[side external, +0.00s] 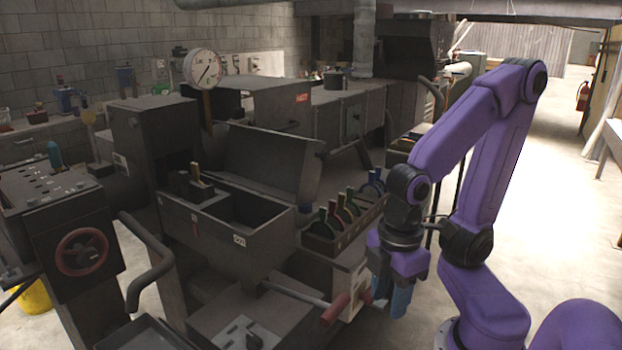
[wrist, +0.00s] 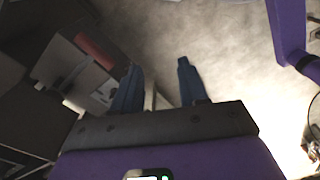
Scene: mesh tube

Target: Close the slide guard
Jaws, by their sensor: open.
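A dark grey machine has an open trough (side external: 228,222) with a raised flat panel (side external: 268,160) standing tilted behind it. I cannot tell for sure which part is the slide guard. A lever with a red grip (side external: 335,310) sticks out from the front of the machine, and a red grip also shows in the wrist view (wrist: 95,50). My gripper (side external: 391,298) hangs to the right of this grip, apart from it. Its two blue fingers point down, and in the wrist view the fingers (wrist: 157,82) are spread with only floor between them.
A rack of several coloured-handled tools (side external: 340,222) sits right of the trough. A curved dark handle (side external: 150,255) and a red handwheel (side external: 82,250) are at the left. A round gauge (side external: 202,67) stands behind. The floor (side external: 540,220) at the right is open.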

